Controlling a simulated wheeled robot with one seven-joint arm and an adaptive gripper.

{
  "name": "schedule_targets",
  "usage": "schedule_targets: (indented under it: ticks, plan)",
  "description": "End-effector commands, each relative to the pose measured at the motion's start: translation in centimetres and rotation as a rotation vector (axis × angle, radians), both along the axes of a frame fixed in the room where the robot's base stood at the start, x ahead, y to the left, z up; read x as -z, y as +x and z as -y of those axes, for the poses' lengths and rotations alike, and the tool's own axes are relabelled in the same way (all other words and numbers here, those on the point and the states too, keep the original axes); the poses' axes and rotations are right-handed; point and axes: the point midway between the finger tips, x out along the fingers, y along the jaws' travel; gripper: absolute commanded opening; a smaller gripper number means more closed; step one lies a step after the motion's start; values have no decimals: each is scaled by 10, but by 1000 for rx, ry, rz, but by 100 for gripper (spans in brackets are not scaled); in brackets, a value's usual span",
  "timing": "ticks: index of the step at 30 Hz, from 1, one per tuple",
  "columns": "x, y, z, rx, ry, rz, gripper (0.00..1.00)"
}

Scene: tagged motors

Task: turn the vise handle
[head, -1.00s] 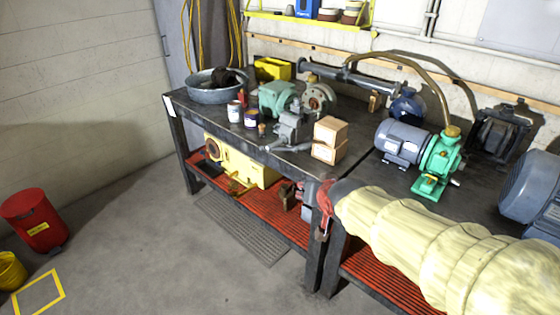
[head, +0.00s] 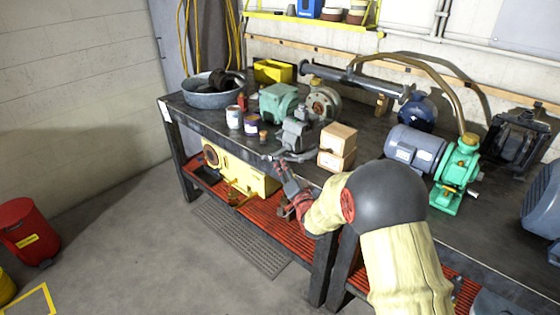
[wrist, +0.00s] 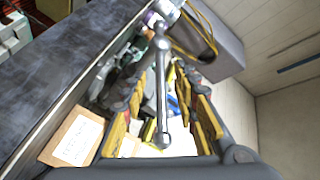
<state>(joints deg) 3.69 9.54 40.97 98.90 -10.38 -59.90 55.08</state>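The grey vise (head: 300,132) is mounted at the front edge of the bench. Its handle (head: 287,156) is a slim metal bar at the vise's front. In the wrist view, the handle (wrist: 161,95) is a shiny bar with rounded ends, running lengthwise between my fingers. My gripper (head: 284,170) is just in front of and below the handle, off the bench edge. In the wrist view, my gripper (wrist: 160,88) is open, with yellow-padded fingers on both sides of the bar and gaps visible. I cannot tell whether either finger touches it.
Two stacked cardboard boxes (head: 337,147) stand right of the vise, close to my arm. A yellow machine (head: 235,170) sits on the red lower shelf. The floor in front is clear.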

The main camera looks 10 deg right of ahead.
Motion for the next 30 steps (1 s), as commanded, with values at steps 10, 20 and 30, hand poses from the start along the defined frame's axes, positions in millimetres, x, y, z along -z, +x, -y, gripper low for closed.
schedule_targets:
  ticks: [10,20,30]
  plan:
    - [2,48,-5,0,-1,-1,29]
    - [-1,56,-5,1,-1,-1,29]
    - [0,56,-5,1,-1,-1,14]
